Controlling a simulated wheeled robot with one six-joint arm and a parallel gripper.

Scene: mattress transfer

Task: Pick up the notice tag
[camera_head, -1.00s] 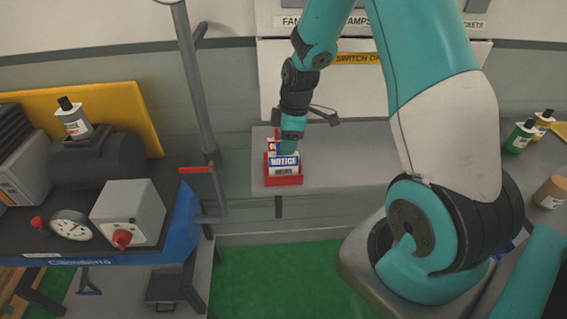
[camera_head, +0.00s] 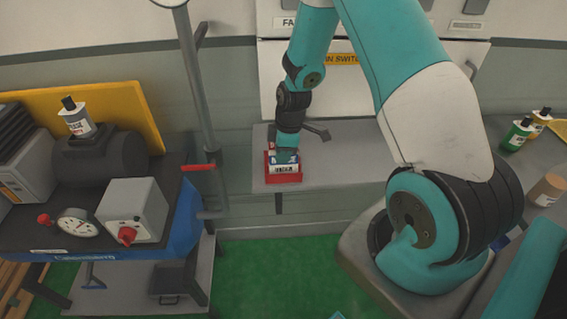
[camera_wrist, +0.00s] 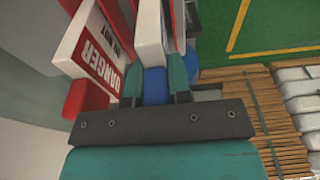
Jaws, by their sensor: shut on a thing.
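The notice tag (camera_head: 285,168) stands in a small red holder (camera_head: 284,179) on the grey shelf. Its upper part is mostly hidden by my gripper (camera_head: 287,155), which points down onto it. In the wrist view, the teal fingers of my gripper (camera_wrist: 156,80) are on either side of the tag's blue part (camera_wrist: 155,82), with its white panel (camera_wrist: 149,25) extending beyond. My gripper is shut on the tag. Whether the tag is clear of the holder cannot be told.
The grey shelf (camera_head: 350,165) is clear to the right of the holder. A workbench with a gauge (camera_head: 78,223) and a grey box (camera_head: 137,209) stands left.

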